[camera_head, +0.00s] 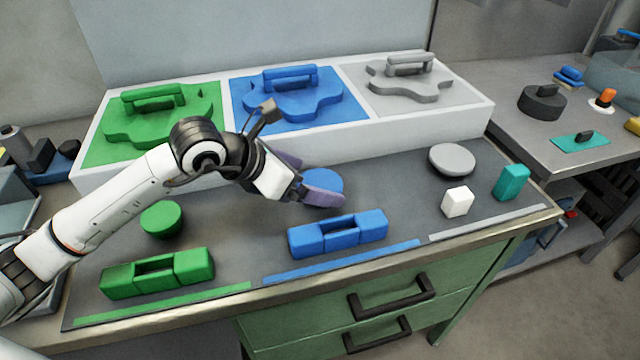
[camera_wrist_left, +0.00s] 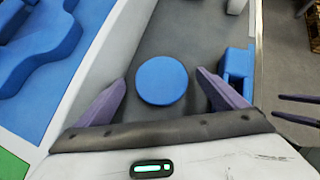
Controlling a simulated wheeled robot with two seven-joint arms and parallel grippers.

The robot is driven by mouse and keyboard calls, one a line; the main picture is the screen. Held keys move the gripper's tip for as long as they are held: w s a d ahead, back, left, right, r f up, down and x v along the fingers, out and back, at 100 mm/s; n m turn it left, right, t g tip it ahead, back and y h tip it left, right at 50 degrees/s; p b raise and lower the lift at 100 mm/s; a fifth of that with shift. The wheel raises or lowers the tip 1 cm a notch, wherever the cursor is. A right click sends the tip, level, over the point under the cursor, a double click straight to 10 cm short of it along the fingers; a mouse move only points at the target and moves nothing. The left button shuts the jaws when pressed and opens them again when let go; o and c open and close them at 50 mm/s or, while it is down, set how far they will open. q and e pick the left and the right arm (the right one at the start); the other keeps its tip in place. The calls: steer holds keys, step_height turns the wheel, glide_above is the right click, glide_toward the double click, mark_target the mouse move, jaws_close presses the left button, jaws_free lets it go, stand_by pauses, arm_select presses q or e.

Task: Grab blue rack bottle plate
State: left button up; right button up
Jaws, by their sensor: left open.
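A round blue disc, seemingly the bottle plate (camera_head: 322,180), lies flat on the grey bench top in front of the white-framed panel. In the left wrist view the blue disc (camera_wrist_left: 162,80) shows whole, between and a little beyond my finger tips. My left gripper (camera_head: 308,181) is open at the disc, one finger on each side, and partly covers it in the head view. I cannot tell whether the fingers touch it. A blue block with a handle gap (camera_head: 338,233) lies nearer the front edge; part of it (camera_wrist_left: 236,66) shows in the wrist view.
The white frame (camera_head: 400,130) behind holds green, blue and grey handled plates. A green disc (camera_head: 161,219) and green block (camera_head: 158,273) lie left. A grey disc (camera_head: 452,160), white cube (camera_head: 458,201) and teal block (camera_head: 511,182) stand right. Two dark prongs (camera_wrist_left: 300,111) enter the wrist view.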

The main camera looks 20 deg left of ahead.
mark_target(320, 183)
arm_select(q)
steer(key=x, duration=0.3)
steer(key=shift+w+d+f, duration=0.1)
steer(key=shift+f, duration=0.2)
steer(key=c, duration=1.2)
steer(key=shift+o, duration=0.2)
steer(key=shift+r, duration=0.1)
